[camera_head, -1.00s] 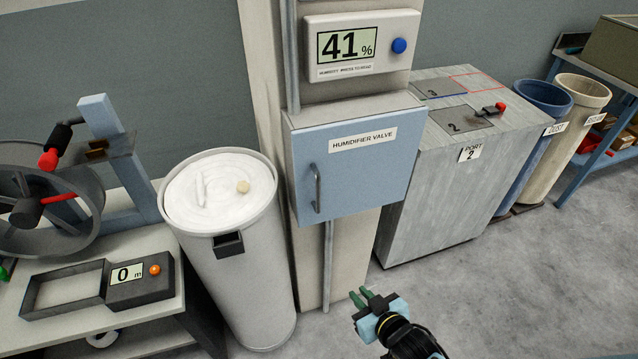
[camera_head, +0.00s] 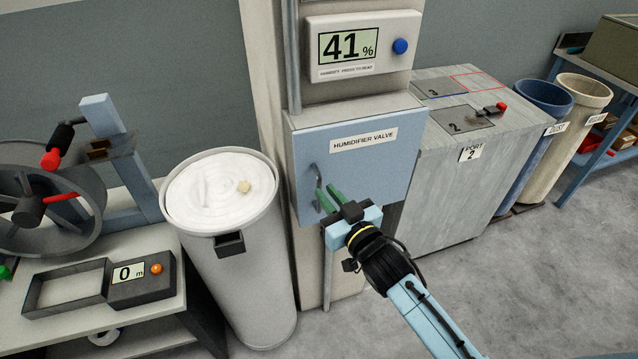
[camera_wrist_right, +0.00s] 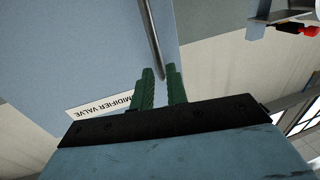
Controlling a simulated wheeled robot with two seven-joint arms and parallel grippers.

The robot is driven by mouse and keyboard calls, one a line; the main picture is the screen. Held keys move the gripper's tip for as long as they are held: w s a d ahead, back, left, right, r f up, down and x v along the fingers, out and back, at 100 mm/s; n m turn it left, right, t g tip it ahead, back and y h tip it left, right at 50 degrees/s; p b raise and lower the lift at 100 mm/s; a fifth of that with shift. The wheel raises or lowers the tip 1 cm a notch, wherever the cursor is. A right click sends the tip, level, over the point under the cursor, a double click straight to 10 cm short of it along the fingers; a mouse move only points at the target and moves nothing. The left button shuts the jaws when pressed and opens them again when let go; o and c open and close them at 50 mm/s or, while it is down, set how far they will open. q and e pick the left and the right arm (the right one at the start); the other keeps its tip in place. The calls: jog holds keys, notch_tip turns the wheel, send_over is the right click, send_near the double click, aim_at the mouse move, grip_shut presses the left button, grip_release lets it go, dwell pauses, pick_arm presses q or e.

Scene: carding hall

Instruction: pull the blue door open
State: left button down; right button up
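The blue door (camera_head: 385,170), labelled HUMIDIFIER VALVE, is on the pillar box and looks closed. Its upright bar handle (camera_head: 317,176) is near the door's left edge. My right gripper (camera_head: 326,192) is in front of the door, its green fingertips at the lower part of the handle and hiding some of it. In the right wrist view the blue door (camera_wrist_right: 60,50) fills the upper left, and the handle (camera_wrist_right: 152,40) runs down to the gap between the fingers of my right gripper (camera_wrist_right: 160,70). The fingers are apart; I see no grip on the bar. My left gripper is not in view.
A white drum (camera_head: 235,280) of fibre stands left of the pillar, close to the door's handle side. A grey cabinet (camera_head: 445,215) stands to the right behind the door. A humidity display (camera_head: 360,45) is above. Open floor (camera_head: 520,290) lies at the lower right.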

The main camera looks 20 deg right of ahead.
aim_at(320, 186)
jog(key=shift+x, duration=2.2)
grip_shut()
jog(key=shift+s, duration=0.1)
